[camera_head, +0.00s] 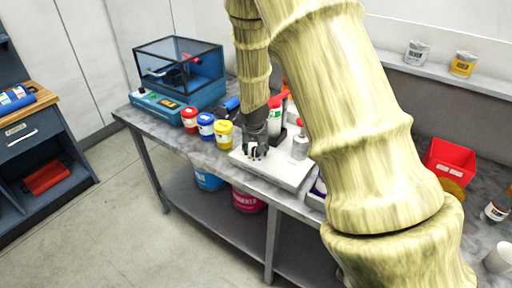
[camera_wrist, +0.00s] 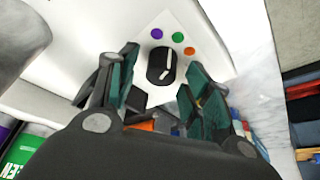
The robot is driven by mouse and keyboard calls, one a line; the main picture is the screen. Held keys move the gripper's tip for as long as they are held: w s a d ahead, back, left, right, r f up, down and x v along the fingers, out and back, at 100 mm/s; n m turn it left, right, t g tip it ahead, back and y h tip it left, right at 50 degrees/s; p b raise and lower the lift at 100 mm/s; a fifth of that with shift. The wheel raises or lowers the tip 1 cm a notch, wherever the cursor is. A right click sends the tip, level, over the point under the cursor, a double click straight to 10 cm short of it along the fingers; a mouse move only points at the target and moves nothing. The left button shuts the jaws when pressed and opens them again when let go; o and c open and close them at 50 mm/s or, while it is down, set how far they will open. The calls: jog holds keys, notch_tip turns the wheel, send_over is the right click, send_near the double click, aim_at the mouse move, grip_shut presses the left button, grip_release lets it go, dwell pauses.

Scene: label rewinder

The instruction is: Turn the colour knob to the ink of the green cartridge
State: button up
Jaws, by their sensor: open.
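The colour knob (camera_wrist: 162,65) is black with a pale line on its face, on a white panel. Purple (camera_wrist: 156,33), green (camera_wrist: 178,37) and orange (camera_wrist: 190,51) dots lie around its upper and right side. My gripper (camera_wrist: 160,72) is open, with one dark green finger pad on each side of the knob; I cannot tell if they touch it. In the head view my gripper (camera_head: 255,150) is low over the white machine base, hiding most of the knob area. A green container (camera_wrist: 25,155) with part of a label reading "EEN" shows at the lower left of the wrist view.
The white machine base (camera_head: 288,178) sits on a grey marbled bench. Red (camera_head: 189,119), blue (camera_head: 206,126) and yellow (camera_head: 224,134) tubs stand to its left, close to my gripper. A red bin (camera_head: 450,162) is to the right. My arm hides much of the bench.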

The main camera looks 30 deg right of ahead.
jog(key=v, duration=1.1)
jog(key=shift+r, duration=0.35)
jog(key=shift+s+a, duration=0.1)
